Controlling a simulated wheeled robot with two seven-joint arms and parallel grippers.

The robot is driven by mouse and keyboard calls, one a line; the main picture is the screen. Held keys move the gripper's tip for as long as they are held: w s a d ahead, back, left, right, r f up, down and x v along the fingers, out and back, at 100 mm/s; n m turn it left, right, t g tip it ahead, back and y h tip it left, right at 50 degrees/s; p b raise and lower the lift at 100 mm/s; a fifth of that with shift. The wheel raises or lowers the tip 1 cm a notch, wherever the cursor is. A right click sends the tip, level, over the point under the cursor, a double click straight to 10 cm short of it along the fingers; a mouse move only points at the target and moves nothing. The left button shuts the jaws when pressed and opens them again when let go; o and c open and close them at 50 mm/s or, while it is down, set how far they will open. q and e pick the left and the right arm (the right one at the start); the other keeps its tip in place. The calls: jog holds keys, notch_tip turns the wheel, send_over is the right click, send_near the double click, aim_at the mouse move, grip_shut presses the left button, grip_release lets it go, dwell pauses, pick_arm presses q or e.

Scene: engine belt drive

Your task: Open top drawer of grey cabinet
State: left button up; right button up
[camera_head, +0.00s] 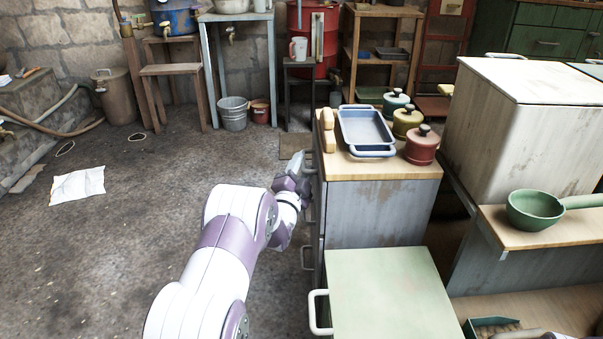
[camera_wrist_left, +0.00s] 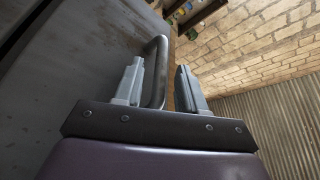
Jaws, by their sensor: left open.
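The grey cabinet (camera_head: 372,217) has a wooden top and stands right of my left arm in the head view. Its front faces left and is seen very obliquely, with the top drawer's handle (camera_head: 309,163) near the upper edge. My left gripper (camera_head: 303,171) is at this handle, and my wrist partly hides the drawer fronts. In the left wrist view, the open fingers (camera_wrist_left: 162,88) straddle the dark bar handle (camera_wrist_left: 158,72), which lies closer to the left finger. The top drawer looks closed.
A blue tray (camera_head: 367,129) and several lidded pots (camera_head: 421,147) stand on the cabinet top. A pale green cabinet (camera_head: 393,298) with a white handle stands in front. The floor (camera_head: 130,215) left of the cabinet is mostly clear, with a paper sheet (camera_head: 78,185) on it.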

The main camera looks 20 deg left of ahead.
pick_arm(q)
grip_shut()
jog(key=s+a, duration=0.3)
jog(key=a, duration=0.4)
jog(key=s+a+p, duration=0.1)
jog(key=s+a, duration=0.3)
jog(key=a, duration=0.3)
jog(key=shift+a+f, duration=0.1)
grip_release()
jog(key=p+v, duration=0.5)
jog(key=v, duration=0.7)
jog(key=shift+s, duration=0.25)
jog(key=shift+f, duration=0.1)
